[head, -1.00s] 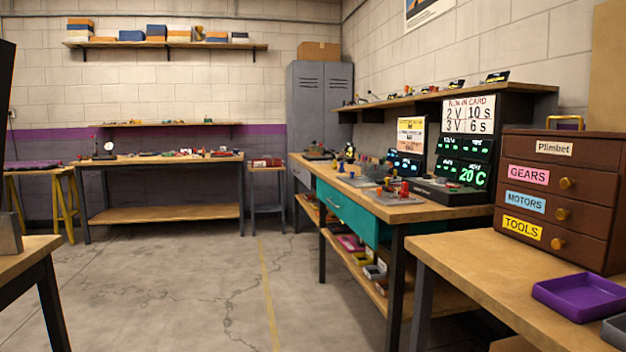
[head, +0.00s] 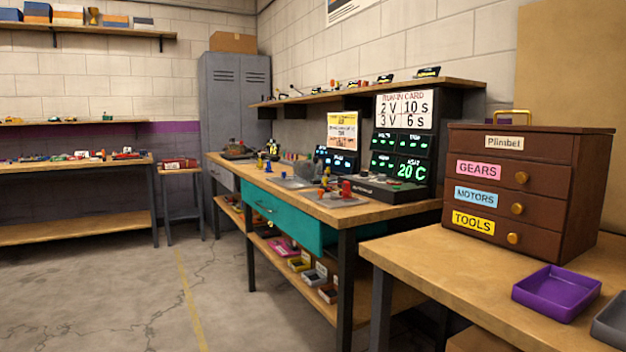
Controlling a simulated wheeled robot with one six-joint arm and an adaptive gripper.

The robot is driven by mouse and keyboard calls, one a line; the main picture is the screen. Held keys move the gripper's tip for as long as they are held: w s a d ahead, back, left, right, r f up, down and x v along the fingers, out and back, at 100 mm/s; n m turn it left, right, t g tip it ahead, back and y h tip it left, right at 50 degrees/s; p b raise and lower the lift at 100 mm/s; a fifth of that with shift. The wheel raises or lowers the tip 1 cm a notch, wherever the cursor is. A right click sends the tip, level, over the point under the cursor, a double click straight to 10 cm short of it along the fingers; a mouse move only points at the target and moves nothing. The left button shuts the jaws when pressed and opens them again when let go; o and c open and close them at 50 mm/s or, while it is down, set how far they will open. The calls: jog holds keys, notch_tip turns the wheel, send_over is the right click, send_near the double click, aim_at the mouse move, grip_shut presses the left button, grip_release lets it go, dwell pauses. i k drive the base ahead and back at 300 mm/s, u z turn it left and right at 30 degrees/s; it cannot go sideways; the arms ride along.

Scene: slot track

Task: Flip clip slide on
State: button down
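No clip or slide that I can single out shows in the head view. Small red, blue and yellow parts (head: 346,189) stand on grey plates on the workbench with the teal drawer (head: 281,217); they are too small to tell apart. A black panel with green readouts (head: 402,152) and a run-in card (head: 404,111) stands at the back of that bench. My gripper is not in view.
A brown cabinet (head: 530,190) labelled gears, motors and tools stands on the near right table (head: 450,262), with a purple tray (head: 556,293) in front. Grey lockers (head: 237,105) stand in the corner. The floor (head: 120,300) at left and middle is clear.

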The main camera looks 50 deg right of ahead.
aim_at(327, 189)
jog(key=z, duration=0.55)
jog(key=i, duration=0.6)
jog(key=z, duration=0.75)
